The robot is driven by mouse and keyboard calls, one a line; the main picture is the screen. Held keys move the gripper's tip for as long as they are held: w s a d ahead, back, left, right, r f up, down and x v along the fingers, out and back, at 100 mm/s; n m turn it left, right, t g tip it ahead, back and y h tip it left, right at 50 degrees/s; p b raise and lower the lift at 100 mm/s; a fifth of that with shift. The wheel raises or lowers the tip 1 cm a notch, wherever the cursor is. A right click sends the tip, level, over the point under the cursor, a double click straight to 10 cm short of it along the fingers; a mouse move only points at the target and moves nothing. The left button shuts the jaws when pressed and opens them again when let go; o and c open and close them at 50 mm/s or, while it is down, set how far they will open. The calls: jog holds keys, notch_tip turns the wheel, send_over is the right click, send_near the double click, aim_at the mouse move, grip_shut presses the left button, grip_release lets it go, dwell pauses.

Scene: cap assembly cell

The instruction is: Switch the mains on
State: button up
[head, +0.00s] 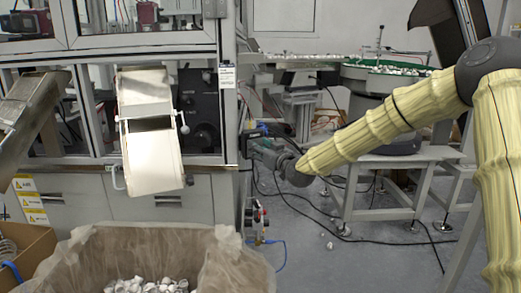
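My arm, in a pale yellow sleeve, reaches in from the right in the head view. My gripper (264,146) is dark and small at its end, beside the right-hand side of the machine cabinet (205,200). Its fingers point left toward the cabinet's corner post and blend with the dark parts there, so I cannot tell whether they are open or shut, or touching anything. I cannot make out a mains switch; it may be hidden behind my gripper. A small fitting with a red part (257,212) is on the cabinet's side, below my gripper.
A white chute (150,160) slopes down the cabinet front above a plastic-lined box (215,262) holding white caps. A cardboard box (35,255) stands at left. A green-topped feeder (385,68) stands on a grey frame behind my arm. Cables cross the floor (330,265).

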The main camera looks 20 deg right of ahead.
jog(key=shift+c, duration=0.3)
jog(key=c, duration=0.8)
jog(key=shift+m+p, duration=0.3)
jog(key=shift+m, duration=0.1)
jog(key=m, duration=0.5)
jog(key=f+m, duration=0.1)
jog(key=m, duration=0.5)
jog(key=d+m, duration=0.1)
jog(key=m, duration=0.5)
jog(key=shift+w+d+f, duration=0.1)
jog(key=shift+w+f, duration=0.05)
